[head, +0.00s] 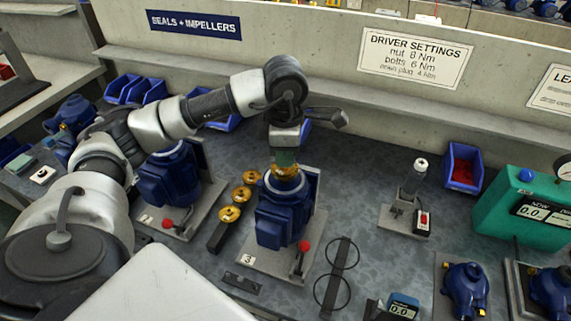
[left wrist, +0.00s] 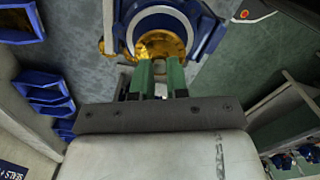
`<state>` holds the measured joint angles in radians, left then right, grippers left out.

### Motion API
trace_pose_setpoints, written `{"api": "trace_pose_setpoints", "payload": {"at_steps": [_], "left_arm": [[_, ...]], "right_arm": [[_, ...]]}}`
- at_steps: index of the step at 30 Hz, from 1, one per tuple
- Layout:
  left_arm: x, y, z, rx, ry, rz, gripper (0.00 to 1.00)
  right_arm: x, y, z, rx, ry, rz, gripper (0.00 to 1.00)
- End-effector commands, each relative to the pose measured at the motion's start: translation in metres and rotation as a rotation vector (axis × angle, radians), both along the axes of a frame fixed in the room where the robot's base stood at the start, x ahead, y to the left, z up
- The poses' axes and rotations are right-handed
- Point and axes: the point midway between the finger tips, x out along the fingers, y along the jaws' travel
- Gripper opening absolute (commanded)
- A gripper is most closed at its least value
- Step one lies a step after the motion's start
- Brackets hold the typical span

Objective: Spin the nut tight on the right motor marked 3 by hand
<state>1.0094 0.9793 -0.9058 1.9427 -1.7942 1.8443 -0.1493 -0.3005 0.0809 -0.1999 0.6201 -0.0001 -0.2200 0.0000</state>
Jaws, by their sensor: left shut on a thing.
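The blue motor (head: 277,215) stands on a grey plate whose tag (head: 248,259) reads 3. My left gripper (head: 286,158) comes down from above with green fingers shut on the nut. My right gripper is in neither view.
A red-knobbed lever (head: 303,246) is on the motor's plate. Another blue motor (head: 168,178) stands further left. A looped black stand (head: 335,275) is at the right, with some bare bench beyond.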

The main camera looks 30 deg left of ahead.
Motion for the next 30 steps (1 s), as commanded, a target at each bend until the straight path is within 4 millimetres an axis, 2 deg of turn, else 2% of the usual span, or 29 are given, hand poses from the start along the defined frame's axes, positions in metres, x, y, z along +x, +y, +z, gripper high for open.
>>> {"api": "trace_pose_setpoints", "payload": {"at_steps": [11, 30], "left_arm": [[0.0, 0.0, -0.001, 0.001, 0.001, -0.029, 0.0], [0.0, 0.0, -0.003, 0.001, 0.0, -0.521, 0.0]], "right_arm": [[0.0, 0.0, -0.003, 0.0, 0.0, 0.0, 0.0], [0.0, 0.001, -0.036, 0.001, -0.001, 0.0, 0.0]]}}
